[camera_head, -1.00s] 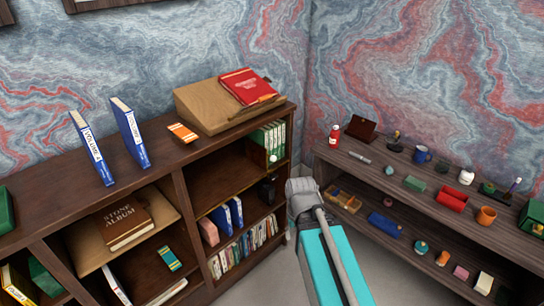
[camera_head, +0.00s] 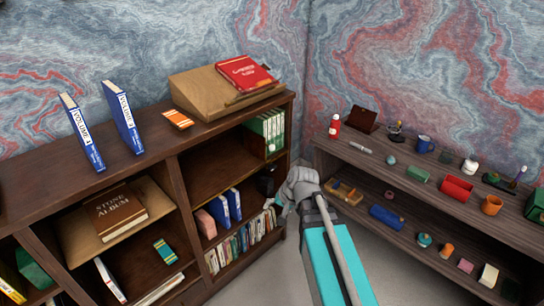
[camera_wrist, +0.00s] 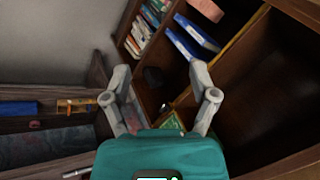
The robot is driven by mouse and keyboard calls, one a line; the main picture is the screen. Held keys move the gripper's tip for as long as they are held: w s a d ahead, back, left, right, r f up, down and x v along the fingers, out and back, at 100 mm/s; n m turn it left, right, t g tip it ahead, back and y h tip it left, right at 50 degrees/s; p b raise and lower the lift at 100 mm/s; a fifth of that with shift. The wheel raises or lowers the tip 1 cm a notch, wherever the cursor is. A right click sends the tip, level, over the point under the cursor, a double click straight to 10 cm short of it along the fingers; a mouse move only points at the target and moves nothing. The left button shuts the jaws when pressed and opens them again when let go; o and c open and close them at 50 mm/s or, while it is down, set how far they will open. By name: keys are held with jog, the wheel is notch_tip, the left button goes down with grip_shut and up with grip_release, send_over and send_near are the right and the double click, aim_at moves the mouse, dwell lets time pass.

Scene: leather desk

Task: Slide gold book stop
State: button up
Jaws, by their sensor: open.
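My gripper (camera_head: 283,202) is beside the right end of the bookshelf, near its lower compartments. In the wrist view my gripper (camera_wrist: 158,78) has its two fingers spread apart with nothing between them. Green books (camera_head: 264,130) stand in the upper right compartment, with a small pale spot (camera_head: 271,148) at their lower front; I cannot tell whether it is the gold book stop. The wrist view shows part of a green item (camera_wrist: 172,124) behind the fingers and a thin yellowish strip (camera_wrist: 240,38) along a shelf edge. No gold stop is clearly made out.
Blue binders (camera_head: 228,206) and a row of books (camera_head: 240,243) fill lower compartments. A dark object (camera_head: 266,183) sits near my gripper. A wooden slope with a red book (camera_head: 243,72) is on top. A cluttered side shelf (camera_head: 404,185) stands right, with a floor gap between.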

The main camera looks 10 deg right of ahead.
jog(key=w+a+f+m+t+y+b, duration=0.25)
jog(key=w+m+t+b, duration=0.2)
jog(key=w, duration=0.35)
jog(key=m+t+h+b, duration=0.2)
jog(key=m+t+b, duration=0.9)
jog(key=m, duration=0.7)
send_near(272, 148)
jog(key=s+d+g+b, duration=0.1)
jog(key=s+d+g, duration=0.1)
jog(key=shift+s+a+r+t, duration=0.15)
jog(key=shift+s+r+t, duration=0.05)
jog(key=shift+s+t, duration=0.05)
jog(key=x, duration=1.4)
jog(key=shift+s, duration=0.1)
grip_shut()
